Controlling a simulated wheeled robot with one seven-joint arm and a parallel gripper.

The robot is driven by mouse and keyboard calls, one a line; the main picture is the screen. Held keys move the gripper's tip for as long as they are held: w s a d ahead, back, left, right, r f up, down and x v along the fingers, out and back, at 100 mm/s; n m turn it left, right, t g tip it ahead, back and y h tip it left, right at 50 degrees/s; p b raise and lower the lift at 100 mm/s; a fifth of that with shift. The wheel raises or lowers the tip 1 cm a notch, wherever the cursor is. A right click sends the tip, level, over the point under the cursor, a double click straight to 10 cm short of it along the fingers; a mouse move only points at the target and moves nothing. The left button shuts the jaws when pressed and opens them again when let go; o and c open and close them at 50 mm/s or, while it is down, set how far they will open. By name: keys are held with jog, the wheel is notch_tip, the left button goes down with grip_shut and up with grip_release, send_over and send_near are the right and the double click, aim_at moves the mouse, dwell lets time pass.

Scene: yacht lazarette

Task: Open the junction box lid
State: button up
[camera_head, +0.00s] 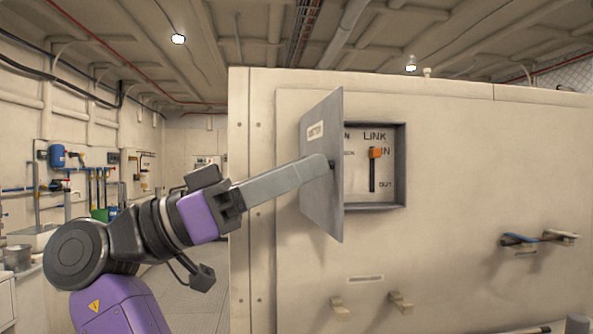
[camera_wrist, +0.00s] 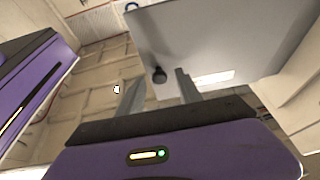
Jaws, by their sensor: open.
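The junction box (camera_head: 405,165) is a grey-framed recess in the cream panel. Its grey lid (camera_head: 322,205) stands swung out from the panel, apparently hinged at its left edge, with its free edge towards the camera. The lid hides the left part of the recess. Inside show the word LINK and an orange-handled lever (camera_head: 376,153) near the IN mark. My gripper (camera_head: 321,162) is at the lid's outer face, by a dark knob near the free edge. In the wrist view, the lid (camera_wrist: 235,40) fills the upper right, and the knob (camera_wrist: 158,75) appears between my two open fingers (camera_wrist: 160,90).
Small pegs (camera_head: 400,302) stick out of the panel below the box.

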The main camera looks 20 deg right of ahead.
jog(key=v, duration=0.7)
jog(key=shift+a+f, duration=0.15)
jog(key=shift+a, duration=0.2)
jog(key=shift+w, duration=0.1)
